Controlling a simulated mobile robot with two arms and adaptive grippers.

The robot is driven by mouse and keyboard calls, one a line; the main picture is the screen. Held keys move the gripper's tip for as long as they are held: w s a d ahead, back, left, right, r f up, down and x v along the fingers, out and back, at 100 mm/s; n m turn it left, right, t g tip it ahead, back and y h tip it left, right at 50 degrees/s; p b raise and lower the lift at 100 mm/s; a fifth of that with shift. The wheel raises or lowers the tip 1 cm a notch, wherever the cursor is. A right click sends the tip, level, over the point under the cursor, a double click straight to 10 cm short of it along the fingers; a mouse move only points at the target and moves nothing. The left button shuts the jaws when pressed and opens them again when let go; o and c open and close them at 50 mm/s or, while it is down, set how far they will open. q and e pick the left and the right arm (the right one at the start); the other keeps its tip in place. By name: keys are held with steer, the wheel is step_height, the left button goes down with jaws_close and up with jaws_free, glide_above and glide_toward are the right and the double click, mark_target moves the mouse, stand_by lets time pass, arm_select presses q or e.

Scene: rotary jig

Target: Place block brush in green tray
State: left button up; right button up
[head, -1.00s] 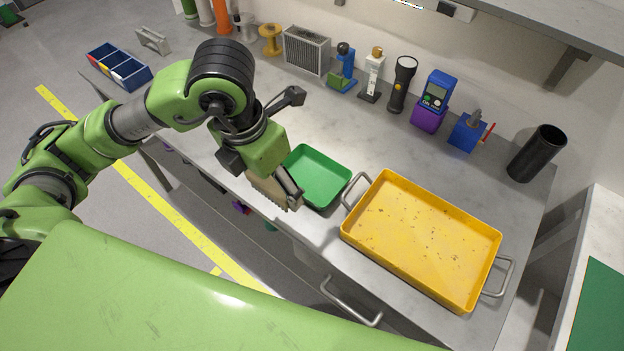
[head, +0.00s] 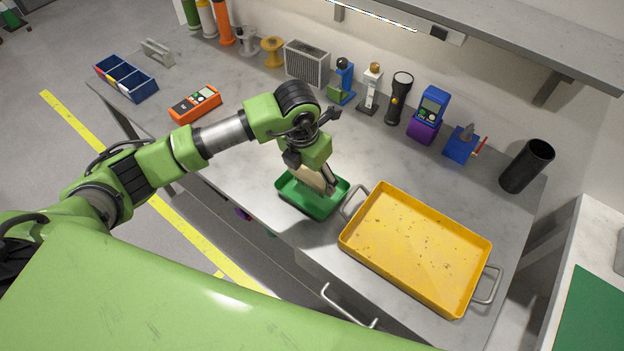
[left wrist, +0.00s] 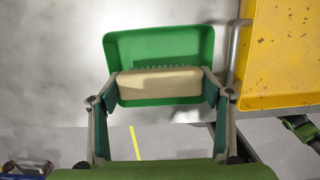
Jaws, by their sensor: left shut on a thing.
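The block brush (head: 308,177) is a beige wooden block held in my left gripper (head: 325,177). In the left wrist view the brush (left wrist: 160,83) lies crosswise between the two fingers of the left gripper (left wrist: 161,90), which are shut on its ends; bristles show along its far edge. The green tray (head: 290,196) is a shallow rectangular tray on the bench, and it also shows beyond the brush in the left wrist view (left wrist: 160,46). The brush is over the tray; I cannot tell whether it touches the floor.
A yellow tray (head: 415,250) with metal handles stands just right of the green tray. An orange meter (head: 195,104) and a blue divided bin (head: 127,79) are at the left. Several tools, including a flashlight (head: 398,98), line the back. A black cylinder (head: 526,166) stands right.

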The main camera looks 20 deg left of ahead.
mark_target(312, 184)
arm_select(q)
steer(key=shift+w+d+f, duration=0.1)
steer(key=shift+w+f, duration=0.05)
steer(key=shift+f, duration=0.2)
step_height(312, 184, down, 2)
steer(key=shift+f+p, duration=0.1)
steer(key=shift+p, duration=0.85)
steer(key=shift+f, duration=0.35)
steer(key=shift+f, duration=0.2)
steer(key=o, duration=0.8)
steer(key=shift+r, duration=0.1)
